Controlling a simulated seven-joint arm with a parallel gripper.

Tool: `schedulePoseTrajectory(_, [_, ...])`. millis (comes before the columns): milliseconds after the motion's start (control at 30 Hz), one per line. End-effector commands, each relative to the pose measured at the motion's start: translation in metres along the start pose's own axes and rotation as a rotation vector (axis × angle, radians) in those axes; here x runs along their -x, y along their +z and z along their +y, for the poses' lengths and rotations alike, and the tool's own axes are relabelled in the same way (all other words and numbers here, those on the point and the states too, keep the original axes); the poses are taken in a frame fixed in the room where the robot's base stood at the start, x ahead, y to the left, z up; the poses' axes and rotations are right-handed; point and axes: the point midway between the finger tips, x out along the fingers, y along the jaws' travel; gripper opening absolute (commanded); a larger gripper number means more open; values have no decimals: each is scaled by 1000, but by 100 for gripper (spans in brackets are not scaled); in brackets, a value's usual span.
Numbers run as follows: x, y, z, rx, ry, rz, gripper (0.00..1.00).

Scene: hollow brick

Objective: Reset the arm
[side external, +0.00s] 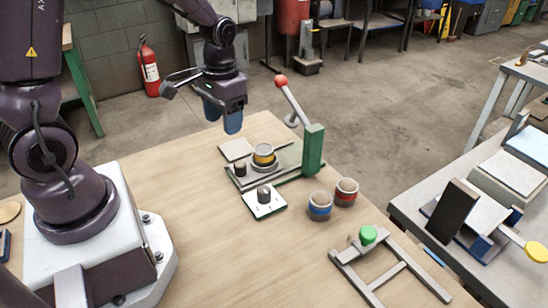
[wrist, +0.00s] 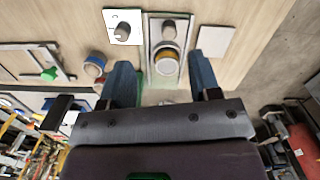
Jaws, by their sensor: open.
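My gripper (side external: 222,118) has blue fingers and hangs above the far edge of the wooden table (side external: 200,210), pointing down. In the wrist view my gripper (wrist: 162,72) has its two blue fingers wide apart, with nothing held between them. A yellow-banded container (side external: 263,155) stands on a grey base beside a small dark knob (side external: 240,170). In the wrist view the yellow-banded container (wrist: 166,61) appears between the fingertips, but lies below on the table. The side view shows the gripper raised clear of it.
A lever with a red knob (side external: 281,81) rises from a green block (side external: 313,150). A white dial plate (side external: 258,211), blue-banded cup (side external: 319,207), red-banded cup (side external: 346,191) and green-topped frame (side external: 368,235) stand nearer. A pale square plate (side external: 235,149) lies near the gripper.

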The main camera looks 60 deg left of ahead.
Motion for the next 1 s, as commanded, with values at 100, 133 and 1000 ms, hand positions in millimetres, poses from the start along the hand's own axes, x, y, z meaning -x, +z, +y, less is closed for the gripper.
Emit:
schedulePoseTrajectory(100, [38,21,12,-24,-4,64,57])
schedulePoseTrajectory(133, [47,26,15,-31,-5,83,57])
schedulePoseTrajectory(1000, [161,119,57,-214,45,548,57])
